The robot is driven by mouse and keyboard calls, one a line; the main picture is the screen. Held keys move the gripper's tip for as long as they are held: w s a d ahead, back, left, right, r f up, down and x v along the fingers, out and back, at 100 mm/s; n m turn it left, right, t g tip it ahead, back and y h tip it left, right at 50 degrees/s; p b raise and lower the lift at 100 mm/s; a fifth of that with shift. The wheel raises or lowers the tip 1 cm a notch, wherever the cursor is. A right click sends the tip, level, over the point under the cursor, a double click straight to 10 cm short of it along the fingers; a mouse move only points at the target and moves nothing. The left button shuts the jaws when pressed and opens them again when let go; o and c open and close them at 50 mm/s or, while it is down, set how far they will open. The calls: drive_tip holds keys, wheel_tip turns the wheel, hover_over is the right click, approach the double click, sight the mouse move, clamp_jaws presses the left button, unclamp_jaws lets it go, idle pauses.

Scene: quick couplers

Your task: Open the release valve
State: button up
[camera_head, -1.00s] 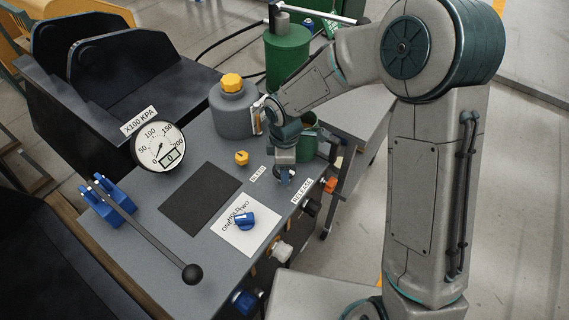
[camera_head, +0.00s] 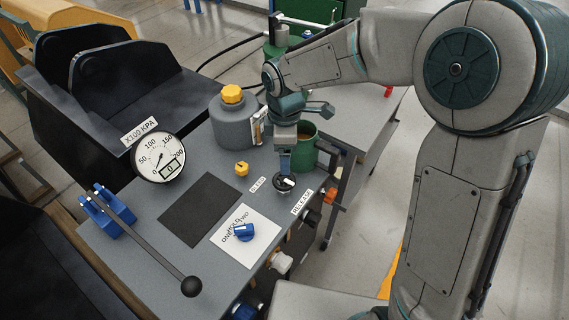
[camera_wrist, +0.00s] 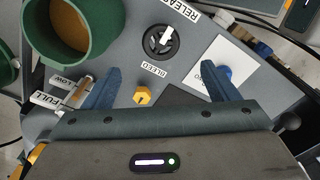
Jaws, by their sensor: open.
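The release valve is a round black knob with a white lever on top, beside the RELEASE label on the grey bench top. It shows in the head view (camera_head: 286,184) and in the wrist view (camera_wrist: 158,42). My gripper (camera_wrist: 162,68) is open, its two blue fingers spread wide and empty. In the wrist view the knob lies just beyond the fingertips, between their lines. In the head view my gripper (camera_head: 285,164) points down just above the knob and overlaps its back edge. I cannot tell whether they touch.
A yellow bleed knob (camera_head: 241,169), a grey jug with yellow cap (camera_head: 232,120) and a green cup (camera_head: 304,147) stand close by. A blue selector knob (camera_head: 244,232) sits on a white label. A gauge (camera_head: 160,158) and a long black lever (camera_head: 150,248) are left.

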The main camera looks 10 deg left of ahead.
drive_tip(key=shift+r, duration=1.75)
drive_tip(key=s+d+r+m+t, duration=0.1)
drive_tip(key=s+d+m, duration=0.3)
drive_tip(key=d+m, duration=0.2)
drive_tip(key=s+d+r+m+t, duration=0.1)
drive_tip(key=s+d+m, duration=0.4)
drive_tip(key=d, duration=0.6)
drive_tip(key=s+d+r+m+t, duration=0.1)
drive_tip(key=s+d+r+m, duration=0.2)
drive_tip(key=d+m, duration=0.5)
drive_tip(key=shift+s+d+m, duration=0.35)
drive_tip(key=shift+s+m, duration=0.35)
drive_tip(key=shift+s, duration=0.2)
